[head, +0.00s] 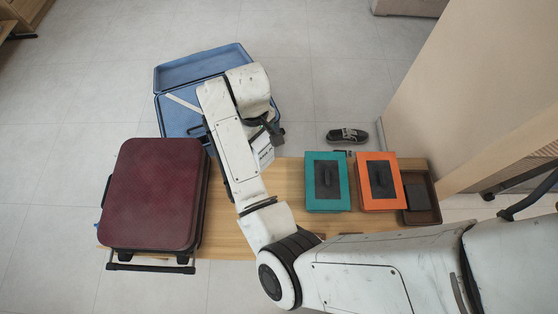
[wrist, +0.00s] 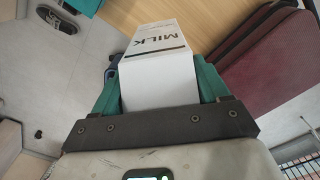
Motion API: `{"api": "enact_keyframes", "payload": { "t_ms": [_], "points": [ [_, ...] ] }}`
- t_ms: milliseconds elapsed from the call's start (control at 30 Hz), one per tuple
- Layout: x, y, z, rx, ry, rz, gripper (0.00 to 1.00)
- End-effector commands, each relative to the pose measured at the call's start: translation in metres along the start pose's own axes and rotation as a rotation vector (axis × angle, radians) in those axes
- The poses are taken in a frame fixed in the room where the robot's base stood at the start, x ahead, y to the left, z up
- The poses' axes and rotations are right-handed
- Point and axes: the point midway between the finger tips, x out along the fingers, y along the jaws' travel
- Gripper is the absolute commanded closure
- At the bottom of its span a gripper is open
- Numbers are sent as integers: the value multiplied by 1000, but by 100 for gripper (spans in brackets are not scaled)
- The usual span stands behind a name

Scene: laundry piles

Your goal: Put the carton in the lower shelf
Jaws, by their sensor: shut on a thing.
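A white milk carton (wrist: 160,75) with black "MILK" lettering fills the middle of the wrist view. My gripper (wrist: 158,88) is shut on it, with a teal finger against each side. In the head view the carton (head: 263,150) shows only in part beside my gripper (head: 268,134), above the far edge of the wooden bench (head: 285,190). My arm hides part of the carton and the bench. I cannot make out a lower shelf in either view; any space under the bench top is hidden from above.
A dark red suitcase (head: 153,195) lies on the bench's left end. A teal box (head: 311,187), an orange box (head: 392,186) and a brown tray (head: 429,212) are at its right. An open blue suitcase (head: 177,117) and a black shoe (head: 347,135) lie on the floor beyond.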

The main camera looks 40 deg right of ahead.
Motion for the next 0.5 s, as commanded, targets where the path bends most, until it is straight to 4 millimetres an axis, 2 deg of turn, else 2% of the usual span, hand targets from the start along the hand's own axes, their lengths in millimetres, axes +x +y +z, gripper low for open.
{"api": "enact_keyframes", "payload": {
  "t_ms": [33, 167, 300, 500],
  "points": [
    [-1, 8, -2, -15, 1, 5, 100],
    [-4, 16, -2, -96, 1, 6, 100],
    [2, 8, 11, -235, -2, 7, 100],
    [15, -9, 33, -355, -2, 5, 100]
  ]
}}
